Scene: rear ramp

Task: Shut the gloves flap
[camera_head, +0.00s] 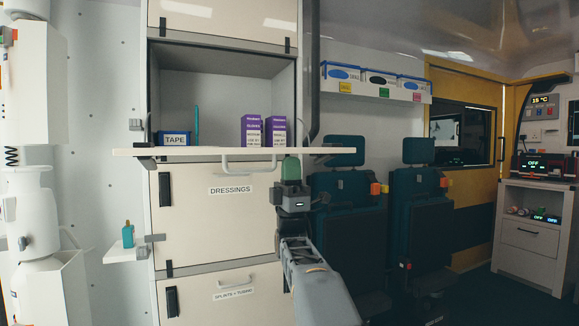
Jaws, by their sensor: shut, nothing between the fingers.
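The gloves flap (215,152) is a pale panel lowered flat below an open cabinet compartment, seen nearly edge-on. Its grey handle (250,167) hangs on its underside, and no label on it is visible. The compartment (220,85) above stands open, with two purple gloves boxes (251,131) at its right. My gripper (291,169) points up, with its shut, greenish fingers just below the right part of the flap, to the right of the handle. Nothing is held. I cannot tell whether the fingertips touch the flap.
A blue TAPE bin (175,139) and a thin teal item (196,125) are in the compartment. The dressings door (215,225) below is shut. Dark teal seats (345,220) stand close to the right. A small shelf (127,253) with a teal bottle (128,236) is at left.

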